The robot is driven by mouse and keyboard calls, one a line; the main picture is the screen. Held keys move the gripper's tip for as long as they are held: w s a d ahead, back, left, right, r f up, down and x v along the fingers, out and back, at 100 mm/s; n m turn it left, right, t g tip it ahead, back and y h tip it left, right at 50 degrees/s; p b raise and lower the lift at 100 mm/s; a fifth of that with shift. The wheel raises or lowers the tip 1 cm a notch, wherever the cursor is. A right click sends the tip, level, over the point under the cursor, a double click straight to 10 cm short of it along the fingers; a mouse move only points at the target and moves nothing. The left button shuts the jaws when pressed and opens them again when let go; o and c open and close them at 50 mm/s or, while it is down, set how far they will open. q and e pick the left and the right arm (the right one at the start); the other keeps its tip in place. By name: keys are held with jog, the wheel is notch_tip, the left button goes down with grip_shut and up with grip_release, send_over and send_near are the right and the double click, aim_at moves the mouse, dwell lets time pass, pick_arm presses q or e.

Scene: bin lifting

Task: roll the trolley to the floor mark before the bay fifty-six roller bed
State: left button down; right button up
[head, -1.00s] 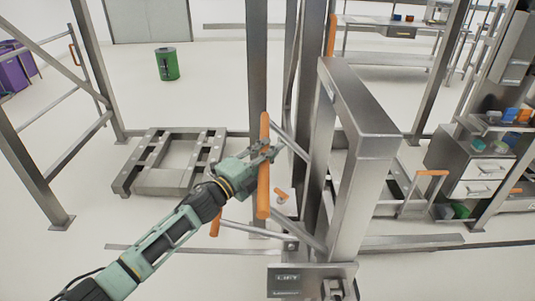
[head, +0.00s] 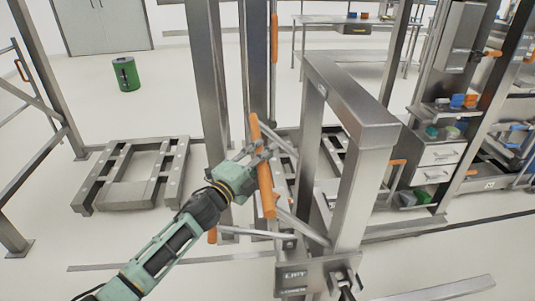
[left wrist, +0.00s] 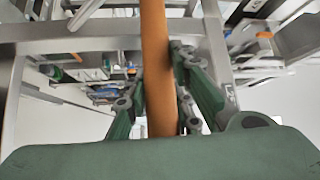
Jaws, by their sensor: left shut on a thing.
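The trolley is a tall steel frame (head: 362,133) with a plate marked LIFT (head: 297,277) at its lower front and an upright orange handle (head: 266,190) on its left. My left gripper (head: 258,160) is shut around the orange handle, which also fills the middle of the left wrist view (left wrist: 156,70) between the fingers. A low slotted steel bed (head: 130,195) stands on the floor at left; I cannot tell whether it is the bay fifty-six bed, as no bay number is readable. I cannot make out a clear floor mark. My right gripper is out of view.
Steel posts (head: 205,80) rise just beyond the handle. A drawer cabinet (head: 440,155) with small colored bins stands at right. A green waste bin (head: 126,74) and a workbench (head: 345,25) are farther back. Pale floor is open at the lower left.

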pick_arm(q)
jog(key=shift+a+f, duration=0.4)
jog(key=shift+a, duration=0.05)
jog(key=c, duration=1.9)
grip_release()
jog(key=shift+s, duration=0.1)
jog(key=o, duration=0.4)
jog(key=shift+c, duration=0.2)
jog(key=shift+o, duration=0.3)
jog(key=shift+d+r, duration=0.15)
jog(key=shift+r, duration=0.05)
jog(key=shift+d, duration=0.1)
jog(key=shift+r, duration=0.1)
jog(key=shift+s, duration=0.35)
jog(key=v, duration=1.1)
jog(key=shift+a+f, duration=0.3)
jog(key=shift+a, duration=0.2)
